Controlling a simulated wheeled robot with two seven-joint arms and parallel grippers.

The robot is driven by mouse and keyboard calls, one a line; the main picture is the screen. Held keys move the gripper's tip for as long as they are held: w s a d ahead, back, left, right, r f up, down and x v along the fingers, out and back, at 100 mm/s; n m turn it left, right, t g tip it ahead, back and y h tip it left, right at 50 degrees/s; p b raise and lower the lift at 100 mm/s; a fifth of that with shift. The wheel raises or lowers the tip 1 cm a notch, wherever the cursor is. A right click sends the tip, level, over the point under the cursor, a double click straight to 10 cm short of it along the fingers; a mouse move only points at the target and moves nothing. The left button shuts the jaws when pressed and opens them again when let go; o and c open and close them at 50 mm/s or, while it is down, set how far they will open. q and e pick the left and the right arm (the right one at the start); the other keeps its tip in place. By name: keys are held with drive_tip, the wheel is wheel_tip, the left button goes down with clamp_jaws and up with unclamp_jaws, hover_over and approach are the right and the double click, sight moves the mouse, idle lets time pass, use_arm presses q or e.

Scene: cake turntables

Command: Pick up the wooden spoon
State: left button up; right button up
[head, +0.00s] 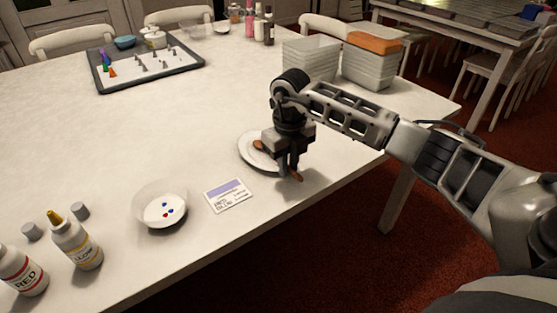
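The wooden spoon (260,146) lies across a white plate (247,155) near the table's right front edge. Its brown bowl end shows left of my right gripper (288,168), and a brown end shows just right of the fingertips. My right gripper points down over the spoon's middle, which it hides. The fingers look close to or around the spoon, but I cannot tell whether they are open or shut on it. My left gripper is not in view.
A printed card (229,196) and a white bowl (162,208) with small coloured bits lie left of the plate. Glue-like bottles (76,243) stand at the front left. White baskets (310,60) and a tray (150,66) with small cones stand farther back. The table's middle is clear.

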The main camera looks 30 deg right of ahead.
clamp_jaws()
drive_tip(key=shift+r, duration=0.1)
drive_tip(key=shift+r, duration=0.6)
drive_tip(key=s+a+r, duration=0.8)
drive_tip(key=a+r, duration=0.3)
drive_tip(key=shift+a+r, duration=0.2)
drive_tip(key=shift+r, duration=0.15)
drive_tip(key=shift+s, duration=0.1)
